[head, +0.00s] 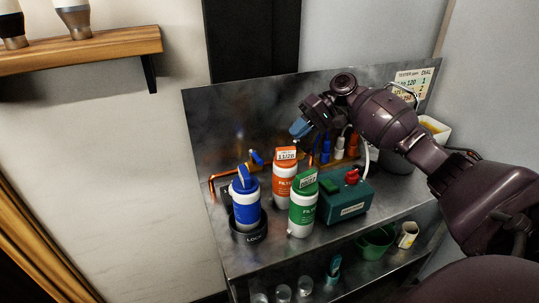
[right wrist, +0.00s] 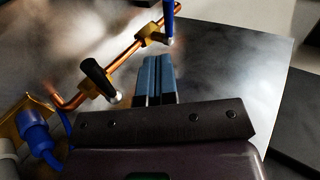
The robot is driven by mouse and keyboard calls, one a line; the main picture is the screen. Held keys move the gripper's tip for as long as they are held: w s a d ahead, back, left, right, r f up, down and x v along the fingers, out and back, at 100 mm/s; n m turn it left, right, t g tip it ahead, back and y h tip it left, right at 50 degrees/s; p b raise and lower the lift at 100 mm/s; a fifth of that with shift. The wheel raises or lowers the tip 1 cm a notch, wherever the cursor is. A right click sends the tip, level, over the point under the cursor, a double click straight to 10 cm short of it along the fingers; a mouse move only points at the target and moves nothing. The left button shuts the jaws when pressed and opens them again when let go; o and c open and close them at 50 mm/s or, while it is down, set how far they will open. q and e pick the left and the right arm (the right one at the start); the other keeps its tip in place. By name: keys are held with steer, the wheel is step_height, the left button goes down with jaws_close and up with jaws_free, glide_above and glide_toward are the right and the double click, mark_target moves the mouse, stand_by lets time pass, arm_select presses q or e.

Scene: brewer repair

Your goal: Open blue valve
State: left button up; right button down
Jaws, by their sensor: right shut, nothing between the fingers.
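The blue valve is a blue lever handle (head: 257,157) on a brass fitting of a copper pipe, at the back left of the metal bench. In the right wrist view the blue handle (right wrist: 170,18) stands at the top, pointing up the picture, with its lower end by a brass fitting (right wrist: 151,35). My right gripper (head: 299,127) has blue fingers and is above the bench, to the right of and higher than the valve. In the right wrist view its fingers (right wrist: 156,68) are together and empty, below and apart from the blue handle. My left gripper is out of view.
A black-handled valve (right wrist: 97,76) sits on the same copper pipe (right wrist: 125,62). Blue (head: 245,207), orange (head: 285,185) and green (head: 303,211) filter bottles stand in front. A green box with a red knob (head: 345,197) stands right of them. The metal back panel (head: 225,115) rises behind.

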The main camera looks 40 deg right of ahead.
mark_target(257, 157)
steer(key=shift+a, duration=0.1)
steer(key=x, duration=1)
steer(key=shift+b, duration=0.3)
